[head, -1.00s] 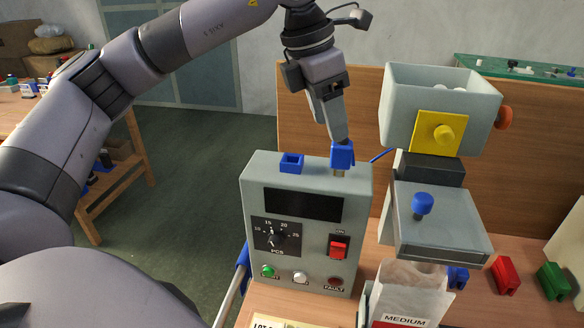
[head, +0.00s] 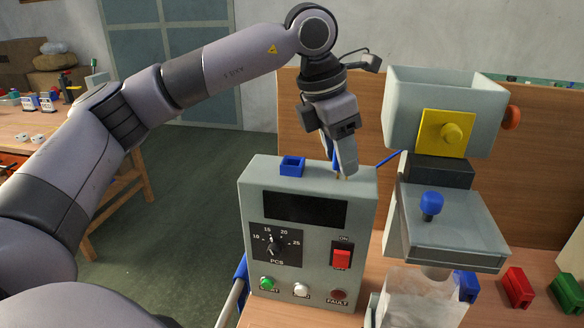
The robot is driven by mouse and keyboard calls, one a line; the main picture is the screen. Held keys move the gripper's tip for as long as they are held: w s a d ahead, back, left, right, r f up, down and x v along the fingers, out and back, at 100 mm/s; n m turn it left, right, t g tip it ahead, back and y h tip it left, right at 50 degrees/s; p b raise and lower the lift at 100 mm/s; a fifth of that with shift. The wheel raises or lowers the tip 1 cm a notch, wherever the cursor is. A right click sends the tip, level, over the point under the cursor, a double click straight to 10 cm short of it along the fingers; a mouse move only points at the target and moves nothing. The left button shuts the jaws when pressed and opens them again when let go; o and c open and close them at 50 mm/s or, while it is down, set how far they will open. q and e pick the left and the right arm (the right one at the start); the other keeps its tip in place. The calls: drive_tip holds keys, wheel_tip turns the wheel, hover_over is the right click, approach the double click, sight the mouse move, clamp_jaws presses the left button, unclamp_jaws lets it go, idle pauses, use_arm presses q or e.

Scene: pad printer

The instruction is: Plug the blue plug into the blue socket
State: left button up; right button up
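The blue socket (head: 292,166) is an open blue block on top of the grey control box, near its back left. The blue plug (head: 335,157) is above the right part of the box top; only a thin blue strip of it shows beside my gripper finger. A blue cable (head: 390,157) runs from near it to the right. My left gripper (head: 344,170) points down at the plug, to the right of the socket, with its fingertips close to the box top. One finger hides most of the plug, so the grip is unclear. My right gripper is not in view.
The control box (head: 257,211) has a dial, a red switch and several buttons. Right of it stands the printer (head: 452,230) with a grey hopper (head: 428,104). Red (head: 517,288) and green (head: 568,293) blocks lie at the right. A wooden panel (head: 290,118) rises behind.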

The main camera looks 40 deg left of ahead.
use_arm(q)
drive_tip(key=o, duration=0.6)
drive_tip(key=c, duration=0.6)
drive_tip(key=shift+r+p, duration=0.85)
drive_tip(key=shift+r, duration=0.2)
clamp_jaws()
drive_tip(key=shift+r+p, duration=0.95)
drive_tip(key=shift+r, duration=0.25)
drive_tip(key=shift+r+p, duration=0.95)
drive_tip(key=shift+r, duration=0.35)
drive_tip(key=shift+a+f, duration=0.1)
